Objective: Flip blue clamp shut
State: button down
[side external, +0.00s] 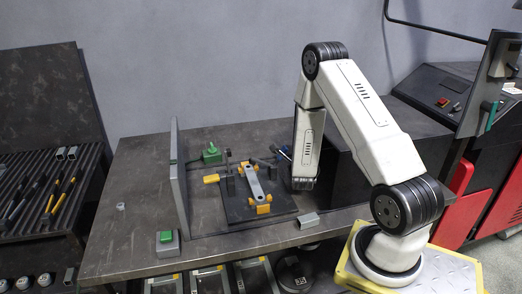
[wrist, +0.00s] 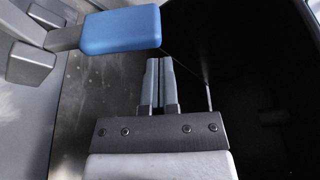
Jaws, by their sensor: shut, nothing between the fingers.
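The blue clamp handle (wrist: 120,30) fills the upper left of the wrist view, on a grey metal lever. In the side view the blue clamp (side external: 284,150) shows small at the back right of the dark fixture plate (side external: 232,210), partly hidden by my arm. A grey bracket (side external: 256,182) lies on the plate between yellow blocks. My gripper (wrist: 158,62) is shut and empty, its fingertips just below and right of the handle's right end in the wrist view. I cannot tell whether they touch it. The fingers are not clear in the side view.
A yellow clamp handle (side external: 211,178) sticks out at the plate's left. A dark block (side external: 350,165) stands close right of my gripper. A loose grey piece (side external: 309,220) lies in front.

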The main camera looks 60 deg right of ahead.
jog(key=shift+w+a+r, duration=0.65)
jog(key=shift+w+a, duration=0.05)
jog(key=shift+a, duration=0.1)
jog(key=shift+w+a+r+n, duration=0.2)
jog(key=shift+w+r+n, duration=0.1)
jog(key=shift+n, duration=0.1)
jog(key=shift+w+a+r+n+h, duration=0.4)
jog(key=shift+w+a+n, duration=0.2)
jog(key=shift+n, duration=0.3)
jog(key=shift+w+a+r+n+h, duration=0.4)
jog(key=shift+w+a+n, duration=0.2)
jog(key=shift+n, duration=0.3)
jog(key=shift+s, duration=0.1)
